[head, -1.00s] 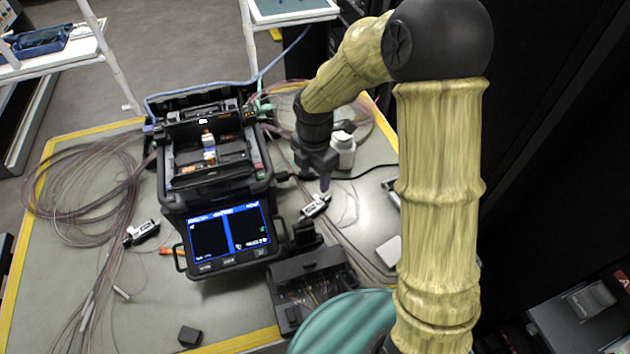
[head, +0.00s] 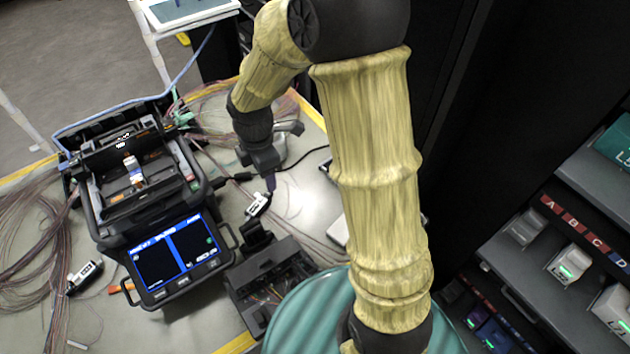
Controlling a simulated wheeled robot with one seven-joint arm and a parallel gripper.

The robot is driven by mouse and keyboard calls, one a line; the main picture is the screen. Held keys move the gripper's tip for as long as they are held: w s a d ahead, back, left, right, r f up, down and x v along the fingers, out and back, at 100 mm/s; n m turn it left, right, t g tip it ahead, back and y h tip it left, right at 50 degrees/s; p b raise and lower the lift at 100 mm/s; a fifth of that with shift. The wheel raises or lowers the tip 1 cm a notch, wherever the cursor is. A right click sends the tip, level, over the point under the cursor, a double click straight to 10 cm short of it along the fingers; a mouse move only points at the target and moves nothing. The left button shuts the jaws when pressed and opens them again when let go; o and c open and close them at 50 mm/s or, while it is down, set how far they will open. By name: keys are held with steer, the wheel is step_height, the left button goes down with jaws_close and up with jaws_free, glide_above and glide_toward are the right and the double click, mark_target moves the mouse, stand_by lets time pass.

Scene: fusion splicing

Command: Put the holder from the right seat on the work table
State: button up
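A small white and black holder (head: 258,204) lies at the right side of the fusion splicer (head: 150,200), on or just above the work table (head: 305,205). A second similar holder (head: 84,277) lies on the table left of the splicer. My gripper (head: 270,183) points down just above and slightly right of the right holder. Its narrow purple-grey fingertips look close together, but their gap and any contact with the holder are too small to make out. The splicer's lid is up, and a small white and orange part (head: 133,170) shows in its middle. The seats cannot be told clearly.
A black tray-like box (head: 275,285) stands right of the splicer's screen. A teal round thing (head: 310,315) covers the table's near right. Loose fibre coils (head: 35,235) lie at left. A rack with lettered slots (head: 585,225) stands at right.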

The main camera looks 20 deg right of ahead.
steer(key=s+d+r+m+t, duration=0.2)
steer(key=s+d+m, duration=0.8)
steer(key=m, duration=1)
steer(key=shift+s+r+m, duration=0.25)
steer(key=shift+r+m, duration=0.05)
steer(key=shift+r, duration=0.65)
steer(key=c, duration=0.3)
steer(key=shift+d, duration=0.1)
steer(key=shift+c, duration=0.4)
